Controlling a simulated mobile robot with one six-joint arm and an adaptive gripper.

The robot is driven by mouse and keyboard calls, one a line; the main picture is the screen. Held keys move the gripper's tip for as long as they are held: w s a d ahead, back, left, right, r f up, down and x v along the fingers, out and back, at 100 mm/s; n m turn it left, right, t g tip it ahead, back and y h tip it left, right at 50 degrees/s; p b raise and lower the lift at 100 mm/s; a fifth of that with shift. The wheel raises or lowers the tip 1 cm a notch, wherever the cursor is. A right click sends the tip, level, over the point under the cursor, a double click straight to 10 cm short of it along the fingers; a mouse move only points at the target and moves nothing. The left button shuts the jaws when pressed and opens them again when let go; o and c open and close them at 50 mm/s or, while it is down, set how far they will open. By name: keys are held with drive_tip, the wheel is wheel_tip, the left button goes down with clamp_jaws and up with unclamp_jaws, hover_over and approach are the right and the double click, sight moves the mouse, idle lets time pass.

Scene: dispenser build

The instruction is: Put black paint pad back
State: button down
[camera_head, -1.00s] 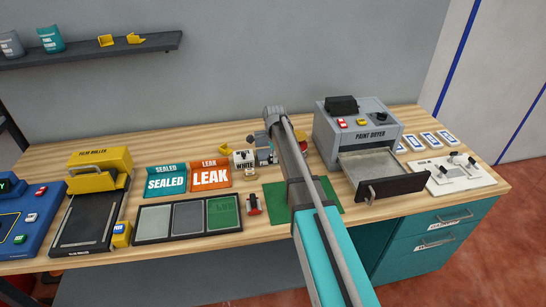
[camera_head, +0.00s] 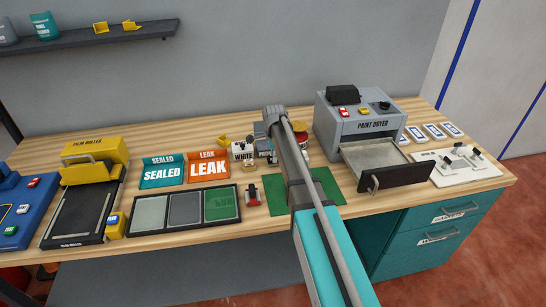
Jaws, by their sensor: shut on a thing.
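My arm reaches up across the middle of the picture and hides most of my gripper. Only a grey part of my gripper (camera_head: 264,148) shows left of the arm, beside a white box marked WHITE (camera_head: 242,150). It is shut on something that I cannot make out. I cannot pick out a black paint pad for certain; it may be behind my arm. A dark tray (camera_head: 187,228) with light grey, dark grey and green panels lies at the front of the table.
A green mat (camera_head: 329,188) lies under my arm. The paint dryer (camera_head: 372,140) stands right, its drawer (camera_head: 408,178) pulled out. Left are SEALED (camera_head: 162,170) and LEAK (camera_head: 208,168) bins and the yellow film roller (camera_head: 95,160).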

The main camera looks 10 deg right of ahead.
drive_tip(key=shift+f+b, duration=0.6)
idle(0.7)
drive_tip(key=shift+c, duration=2.1)
unclamp_jaws()
drive_tip(key=o, duration=0.4)
drive_tip(key=shift+r, duration=0.15)
drive_tip(key=shift+r+p, duration=3.9)
drive_tip(key=shift+p, duration=0.15)
drive_tip(key=s+n, duration=0.6)
drive_tip(key=s, duration=0.3)
drive_tip(key=s+n, duration=0.6)
drive_tip(key=s, duration=0.4)
drive_tip(key=s+n, duration=0.6)
drive_tip(key=s, duration=0.4)
drive_tip(key=shift+s+a, duration=0.1)
drive_tip(key=shift+a, duration=0.1)
